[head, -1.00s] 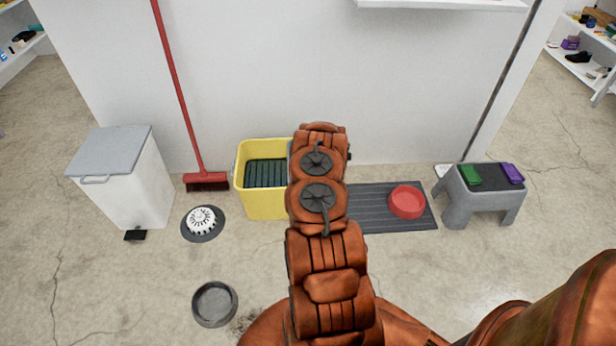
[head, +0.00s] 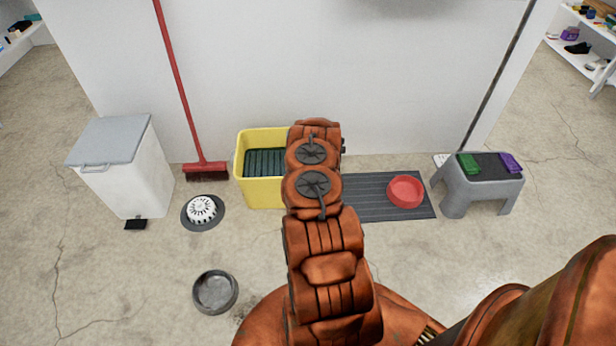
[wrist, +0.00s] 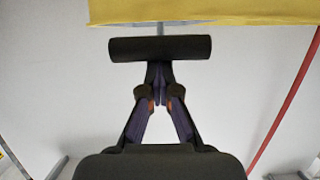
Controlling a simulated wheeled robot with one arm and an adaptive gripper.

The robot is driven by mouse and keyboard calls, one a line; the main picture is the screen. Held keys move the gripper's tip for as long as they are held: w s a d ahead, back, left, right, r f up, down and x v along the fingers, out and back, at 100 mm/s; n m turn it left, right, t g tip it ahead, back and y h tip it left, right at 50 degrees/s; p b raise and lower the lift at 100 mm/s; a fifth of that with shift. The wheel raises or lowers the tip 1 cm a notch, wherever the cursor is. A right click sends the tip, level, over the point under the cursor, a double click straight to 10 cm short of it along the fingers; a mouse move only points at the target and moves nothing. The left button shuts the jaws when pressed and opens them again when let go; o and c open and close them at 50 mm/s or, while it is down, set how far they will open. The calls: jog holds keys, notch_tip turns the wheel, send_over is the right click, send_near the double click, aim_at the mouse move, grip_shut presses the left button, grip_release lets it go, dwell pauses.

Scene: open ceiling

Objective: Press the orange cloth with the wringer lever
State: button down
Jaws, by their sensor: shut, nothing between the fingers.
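The yellow bucket (head: 265,195) stands on the floor against the wall in the head view, with a dark ribbed wringer insert (head: 264,162) in its top. My arm covers its right side. In the wrist view, yellow (wrist: 210,12) fills the top edge. A dark horizontal bar (wrist: 190,48), looking like the lever's grip on a thin grey rod, crosses in front of it. My gripper (wrist: 160,72) is shut and empty, its fingertips at the middle of the bar; contact cannot be told. The gripper is hidden in the head view. No orange cloth is visible.
A red broom (head: 205,168), a white bin (head: 125,170) and a round white-topped brush (head: 202,210) are left of the bucket. A grey bowl (head: 214,291) lies in front. Right are a dark mat (head: 365,205), red bowl (head: 405,191) and grey stool (head: 455,195).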

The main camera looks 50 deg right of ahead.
jog(key=p+v, duration=0.4)
jog(key=v, duration=0.5)
jog(key=shift+s+a+f, duration=0.15)
jog(key=shift+s+f, duration=0.05)
